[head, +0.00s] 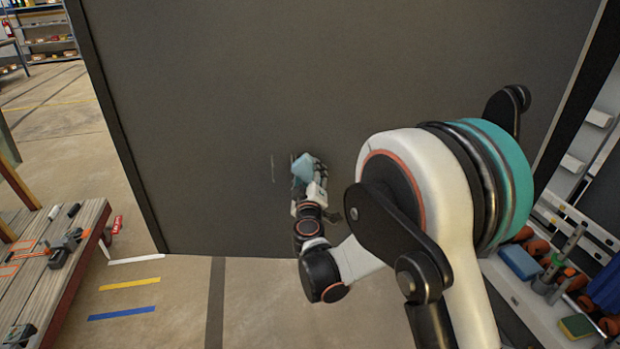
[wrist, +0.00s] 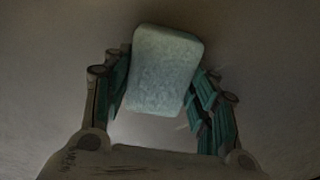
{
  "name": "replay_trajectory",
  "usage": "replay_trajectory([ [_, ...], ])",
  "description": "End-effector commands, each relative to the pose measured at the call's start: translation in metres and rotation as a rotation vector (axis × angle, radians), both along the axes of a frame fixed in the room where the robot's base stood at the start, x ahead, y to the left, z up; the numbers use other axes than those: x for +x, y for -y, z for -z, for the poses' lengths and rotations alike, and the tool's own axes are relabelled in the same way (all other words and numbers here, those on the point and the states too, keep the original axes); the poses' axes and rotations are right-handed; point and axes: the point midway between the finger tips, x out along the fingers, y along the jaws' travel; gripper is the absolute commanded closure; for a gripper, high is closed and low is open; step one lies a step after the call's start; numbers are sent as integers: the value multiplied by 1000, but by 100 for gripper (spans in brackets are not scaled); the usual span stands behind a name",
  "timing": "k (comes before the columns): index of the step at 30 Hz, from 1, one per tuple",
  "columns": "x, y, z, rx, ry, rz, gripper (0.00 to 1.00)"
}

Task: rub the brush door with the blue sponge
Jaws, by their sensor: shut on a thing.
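The blue sponge (head: 304,168) is in my gripper (head: 309,178), in front of the large dark grey panel (head: 250,90), which I take to be the brush door. In the wrist view the sponge (wrist: 165,70) stands slightly tilted between the two fingers of my gripper (wrist: 163,85). The fingers are shut on its sides. The far face of the sponge is hidden, so I cannot tell whether it touches the panel. Small light marks show on the panel just left of the sponge.
A wooden bench (head: 55,260) with tools stands at the left. At the right, a pale shelf (head: 540,310) holds another blue sponge (head: 520,262), a yellow-green sponge (head: 577,326) and bottles. Floor is open below the panel, with coloured tape strips at the lower left.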

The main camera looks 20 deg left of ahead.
Motion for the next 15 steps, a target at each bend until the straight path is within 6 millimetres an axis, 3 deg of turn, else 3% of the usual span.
replay_trajectory([
  [15, 1, -9, 0, 0, 0, 0, 66],
])
